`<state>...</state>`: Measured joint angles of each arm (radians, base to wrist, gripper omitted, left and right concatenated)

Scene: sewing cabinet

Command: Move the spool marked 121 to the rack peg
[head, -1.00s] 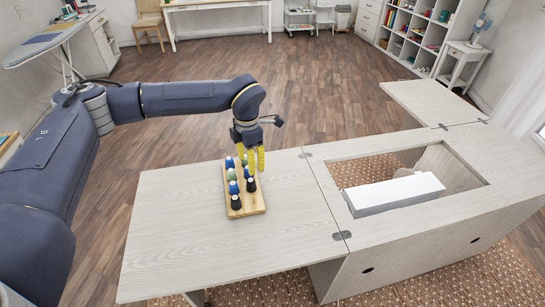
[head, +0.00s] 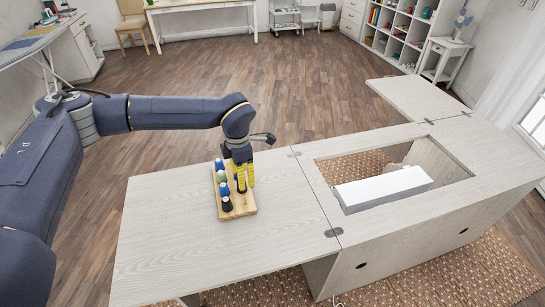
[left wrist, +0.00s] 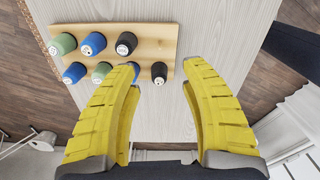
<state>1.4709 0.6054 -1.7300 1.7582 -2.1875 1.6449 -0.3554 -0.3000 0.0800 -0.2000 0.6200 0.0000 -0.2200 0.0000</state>
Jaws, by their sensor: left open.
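A wooden rack (head: 242,211) lies on the sewing cabinet's left leaf and holds two rows of blue, green and black-topped spools. In the left wrist view, the rack (left wrist: 155,36) shows labels on the spool tops too small to read, so I cannot tell which is 121. My left gripper (head: 245,188) points down over the rack's right row and hides most of it in the head view. In the left wrist view, its yellow fingers (left wrist: 160,70) are open, with a black spool (left wrist: 159,73) between the tips in the picture.
The pale cabinet leaf (head: 170,240) is clear around the rack. To the right, the cabinet has an open well with a white block (head: 382,189) in it. A metal hinge (head: 334,232) sits at the leaf's seam. The floor behind is free.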

